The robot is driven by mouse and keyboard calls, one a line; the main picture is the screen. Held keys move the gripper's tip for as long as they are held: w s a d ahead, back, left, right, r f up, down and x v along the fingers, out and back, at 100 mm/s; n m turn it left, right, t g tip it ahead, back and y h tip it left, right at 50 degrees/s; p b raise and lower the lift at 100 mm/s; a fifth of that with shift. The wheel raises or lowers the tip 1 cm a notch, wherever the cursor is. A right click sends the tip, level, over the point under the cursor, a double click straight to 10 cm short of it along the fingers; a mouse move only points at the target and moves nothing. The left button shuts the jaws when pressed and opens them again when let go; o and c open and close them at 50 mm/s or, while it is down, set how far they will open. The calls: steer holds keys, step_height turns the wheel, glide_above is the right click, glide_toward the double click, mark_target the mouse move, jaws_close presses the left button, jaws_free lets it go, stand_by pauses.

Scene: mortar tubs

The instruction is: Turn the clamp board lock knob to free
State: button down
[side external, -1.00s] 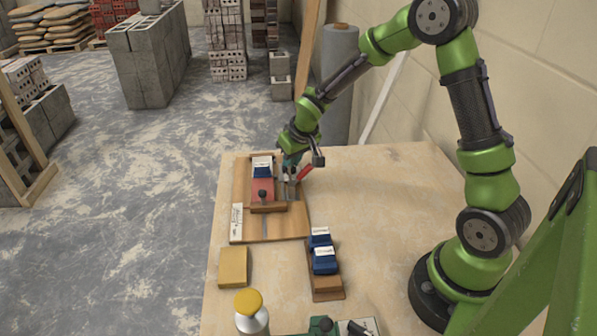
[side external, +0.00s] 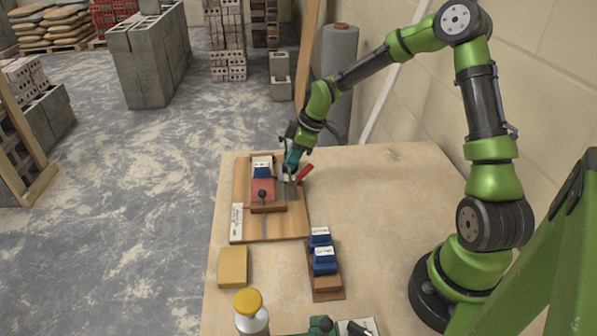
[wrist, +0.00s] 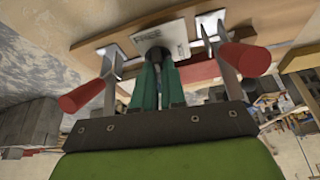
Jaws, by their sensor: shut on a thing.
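The clamp board (side external: 266,230) is a wooden board at the back left of the table. My gripper (side external: 289,178) is at its right side, with its teal fingers pointing down. In the wrist view the fingers (wrist: 160,72) are close together around a small dark knob (wrist: 155,52), in front of a white label plate (wrist: 165,38). The fingers hide most of the knob, and I cannot read its setting. Red-handled clamps stand on both sides of the fingers, one at the left (wrist: 82,97) and one at the right (wrist: 245,58).
A red block with a black ball knob (side external: 262,194) and a blue-and-white piece sit on the board's left. The table's right side is clear.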

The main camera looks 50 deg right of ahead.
steer(key=shift+s+f+n, duration=0.1)
steer(key=shift+n, duration=0.6)
steer(key=shift+g, duration=0.3)
steer(key=c, duration=1.2)
jaws_free()
steer(key=v, duration=1.7)
steer(key=shift+d, duration=0.3)
steer(key=shift+f, duration=0.15)
